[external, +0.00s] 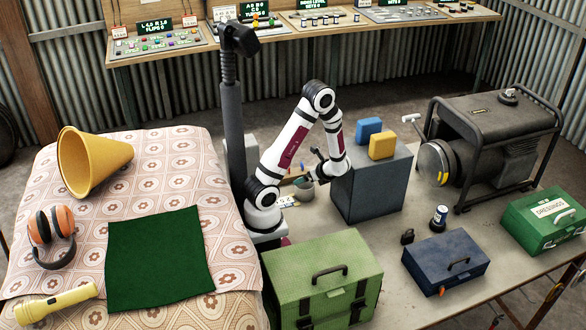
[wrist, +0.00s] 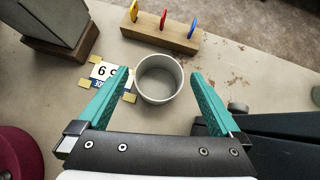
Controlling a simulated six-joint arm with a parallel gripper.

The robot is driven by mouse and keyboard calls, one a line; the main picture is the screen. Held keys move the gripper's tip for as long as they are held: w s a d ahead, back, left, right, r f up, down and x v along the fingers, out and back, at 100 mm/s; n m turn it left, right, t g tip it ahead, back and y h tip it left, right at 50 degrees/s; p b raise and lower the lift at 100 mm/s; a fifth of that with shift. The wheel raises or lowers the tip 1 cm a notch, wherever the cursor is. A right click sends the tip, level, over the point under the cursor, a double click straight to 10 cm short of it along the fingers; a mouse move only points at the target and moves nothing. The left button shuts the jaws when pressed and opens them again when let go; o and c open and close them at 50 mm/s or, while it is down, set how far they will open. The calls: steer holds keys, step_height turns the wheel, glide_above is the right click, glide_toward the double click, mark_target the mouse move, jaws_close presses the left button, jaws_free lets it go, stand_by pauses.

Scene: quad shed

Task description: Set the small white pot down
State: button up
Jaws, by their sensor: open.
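The small white pot (wrist: 160,80) stands upright on the table in the wrist view and looks empty inside. My gripper (wrist: 160,76) is open, with its teal fingers on either side of the pot and a gap on both sides, wider on the right. In the external view the pot (external: 303,190) shows as a small grey-white cup just behind my arm, and my gripper (external: 318,165) is partly hidden beside it.
A numbered card (wrist: 103,72) lies left of the pot. A wooden block with coloured pegs (wrist: 160,30) stands behind it. A grey box (external: 370,185) bearing blue and yellow blocks stands to the right. A green case (external: 320,280) is in front.

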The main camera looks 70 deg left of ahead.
steer(key=s+d+r+n+h, duration=0.1)
steer(key=s+d+r+n, duration=0.1)
steer(key=d+r+n, duration=0.3)
steer(key=s+d+r+n+h, duration=0.1)
steer(key=s+d+r+n, duration=0.15)
steer(key=r, duration=0.35)
steer(key=s+d+r+n+t+h, duration=0.1)
steer(key=s+d+h, duration=0.4)
steer(key=d, duration=0.5)
step_height(320, 180, up, 2)
steer(key=shift+s+d+r+n+t, duration=0.1)
steer(key=shift+s+d+n+t, duration=0.3)
steer(key=shift+n, duration=0.25)
